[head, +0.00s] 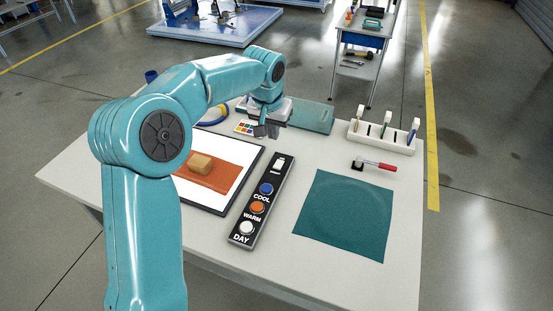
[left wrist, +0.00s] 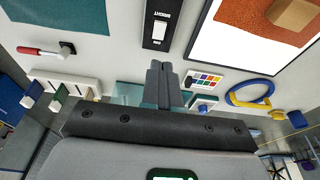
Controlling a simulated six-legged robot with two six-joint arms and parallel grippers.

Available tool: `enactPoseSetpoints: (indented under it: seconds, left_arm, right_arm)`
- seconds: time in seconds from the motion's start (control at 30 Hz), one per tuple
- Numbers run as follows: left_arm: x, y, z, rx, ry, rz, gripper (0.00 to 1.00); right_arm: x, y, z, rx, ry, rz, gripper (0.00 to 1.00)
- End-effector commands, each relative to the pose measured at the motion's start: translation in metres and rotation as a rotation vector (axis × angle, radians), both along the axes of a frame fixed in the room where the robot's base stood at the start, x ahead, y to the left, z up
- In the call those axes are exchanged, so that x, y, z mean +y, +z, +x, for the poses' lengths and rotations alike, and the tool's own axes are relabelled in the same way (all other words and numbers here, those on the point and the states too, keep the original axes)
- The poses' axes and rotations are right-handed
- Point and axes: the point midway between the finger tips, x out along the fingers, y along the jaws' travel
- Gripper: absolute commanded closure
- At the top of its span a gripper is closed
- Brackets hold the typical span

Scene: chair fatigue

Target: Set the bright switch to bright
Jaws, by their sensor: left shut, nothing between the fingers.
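The black control panel (head: 243,218) lies on the table, with its white bright switch (head: 279,163) at the far end. Blue, orange and white buttons sit below it, by the words COOL, WARM and DAY. In the left wrist view the switch (left wrist: 160,33) has the upside-down word BRIGHT on one side and a smaller, unclear label on the other. I cannot tell which way the switch is set. My left gripper (head: 266,131) is shut and empty, just beyond the panel's far end, apart from the switch. Its closed fingers (left wrist: 165,70) point toward the panel. My right gripper is not in view.
Left of the panel is a white board (head: 187,200) with an orange cloth and tan block. A teal mat (head: 343,216), a red-handled tool (head: 374,165) and a white rack (head: 381,138) are at right. A colour chart (head: 243,128) lies near the gripper.

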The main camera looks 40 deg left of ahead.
Motion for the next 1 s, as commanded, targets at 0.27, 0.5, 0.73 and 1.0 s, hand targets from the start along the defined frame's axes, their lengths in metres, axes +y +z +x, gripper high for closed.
enactPoseSetpoints:
  seconds: [0.27,0.5,0.73,1.0]
  left_arm:
    - [0.002,-0.053,0.014,0.007,-0.001,-0.001,1.00]
    - [0.004,-0.100,0.023,0.007,0.000,-0.002,1.00]
    - [0.004,-0.125,0.020,0.003,0.000,-0.001,1.00]
    - [0.004,-0.130,0.020,0.001,-0.001,0.000,1.00]
  right_arm:
    - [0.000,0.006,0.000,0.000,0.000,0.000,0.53]
    - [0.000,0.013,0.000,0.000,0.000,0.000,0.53]
    - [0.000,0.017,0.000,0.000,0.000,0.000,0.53]
    - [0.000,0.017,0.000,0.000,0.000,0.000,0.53]
